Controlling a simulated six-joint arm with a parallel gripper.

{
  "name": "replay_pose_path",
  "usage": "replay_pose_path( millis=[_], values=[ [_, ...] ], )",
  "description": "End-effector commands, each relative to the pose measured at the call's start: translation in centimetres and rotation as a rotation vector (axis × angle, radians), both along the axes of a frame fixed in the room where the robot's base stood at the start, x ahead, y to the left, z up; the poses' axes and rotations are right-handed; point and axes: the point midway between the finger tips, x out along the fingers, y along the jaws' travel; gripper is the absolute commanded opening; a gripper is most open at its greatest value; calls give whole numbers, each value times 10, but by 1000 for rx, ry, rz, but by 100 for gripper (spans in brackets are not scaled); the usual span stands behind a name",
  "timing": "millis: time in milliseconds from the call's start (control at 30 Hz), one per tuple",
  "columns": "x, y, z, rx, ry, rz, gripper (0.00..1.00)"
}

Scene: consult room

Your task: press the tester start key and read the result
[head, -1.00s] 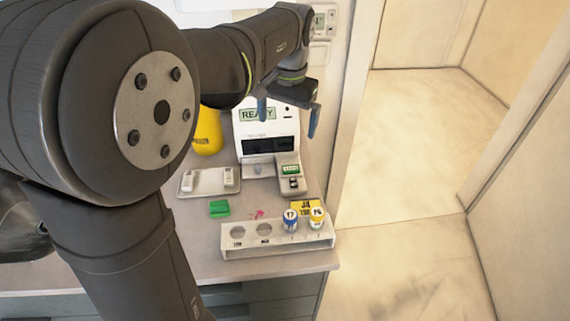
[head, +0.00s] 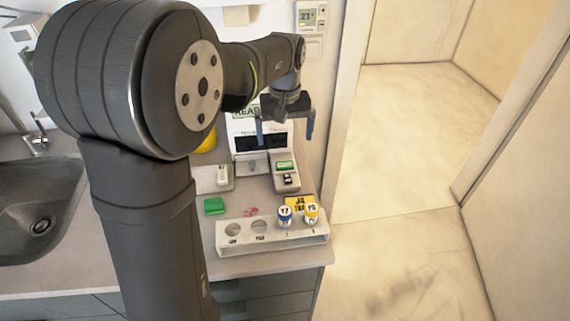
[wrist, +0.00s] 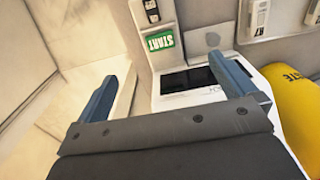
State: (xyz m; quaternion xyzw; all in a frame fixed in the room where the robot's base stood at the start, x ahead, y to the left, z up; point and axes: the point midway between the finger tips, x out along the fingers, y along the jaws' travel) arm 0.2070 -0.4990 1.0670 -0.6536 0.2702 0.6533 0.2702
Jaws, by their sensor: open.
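The white tester (head: 245,128) stands against the wall, with a dark window. Its display (head: 243,112) shows "REA", the rest hidden behind my gripper. A green START label (head: 285,165) and a small black-and-white switch-like part (head: 291,179) are on its right arm. The wrist view also shows the START label (wrist: 160,41) and the switch-like part (wrist: 151,12), beyond my fingertips. My gripper (head: 285,138) is open and empty, fingers pointing down in front of the tester.
A white rack (head: 272,243) holds a blue-capped vial (head: 285,215) and a yellow-capped vial (head: 311,212). A green block (head: 214,206), a yellow sign (head: 301,203) and a tray (head: 222,184) lie nearby. A yellow container (head: 208,142) stands behind. A sink (head: 38,205) is at left.

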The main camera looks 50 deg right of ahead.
Motion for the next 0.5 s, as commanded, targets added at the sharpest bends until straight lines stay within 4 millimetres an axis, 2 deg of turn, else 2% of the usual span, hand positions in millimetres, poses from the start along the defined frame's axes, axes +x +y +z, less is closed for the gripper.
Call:
replay_pose_path(
  millis=[133,500],
  values=[
    [0,0,-11,1,0,0,100],
    [0,0,-13,-1,-1,-1,100]
  ],
)
